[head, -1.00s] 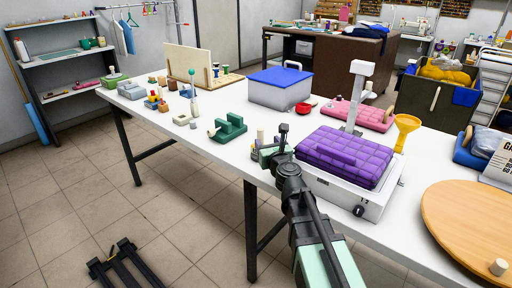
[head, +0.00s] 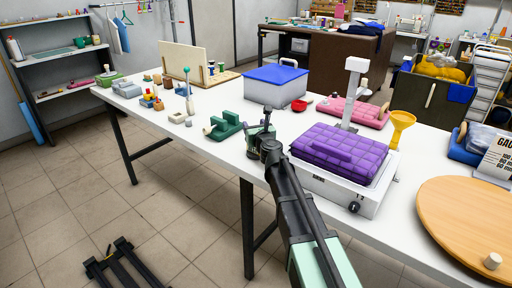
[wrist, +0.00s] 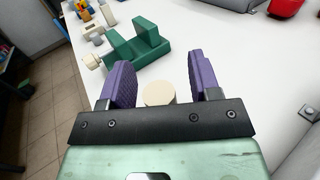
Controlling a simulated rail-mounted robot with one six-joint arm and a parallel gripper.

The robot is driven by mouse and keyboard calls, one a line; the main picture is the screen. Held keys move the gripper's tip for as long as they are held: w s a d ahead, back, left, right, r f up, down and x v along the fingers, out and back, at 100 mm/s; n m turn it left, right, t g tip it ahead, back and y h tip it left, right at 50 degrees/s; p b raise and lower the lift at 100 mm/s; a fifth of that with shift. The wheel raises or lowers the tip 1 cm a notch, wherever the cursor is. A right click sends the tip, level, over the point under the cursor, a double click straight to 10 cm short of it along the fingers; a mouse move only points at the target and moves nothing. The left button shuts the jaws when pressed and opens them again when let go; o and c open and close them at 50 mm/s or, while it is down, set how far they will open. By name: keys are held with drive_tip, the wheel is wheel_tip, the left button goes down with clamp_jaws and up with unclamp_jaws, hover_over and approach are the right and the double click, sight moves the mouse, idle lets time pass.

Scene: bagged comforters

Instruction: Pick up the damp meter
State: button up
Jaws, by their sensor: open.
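My gripper (head: 262,132) is over the near edge of the white table, right of a green cradle-shaped block (head: 226,125). In the wrist view, its two purple-padded fingers (wrist: 158,72) are spread apart. A short cream cylinder (wrist: 159,93) shows between them, apart from both pads and partly hidden by the dark gripper bar. No label shows, so I cannot tell for sure whether this cylinder is the damp meter. The green block (wrist: 137,46) lies just beyond the left finger.
A purple quilted bundle (head: 340,152) on a white scale stands right of my arm. A blue-lidded box (head: 277,88) and a red object (head: 302,107) are behind. Small blocks and a stick with a ball (head: 187,86) stand left.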

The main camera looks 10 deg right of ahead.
drive_tip(key=shift+s, duration=0.1)
drive_tip(key=shift+c, duration=0.2)
clamp_jaws()
drive_tip(key=shift+r, duration=0.1)
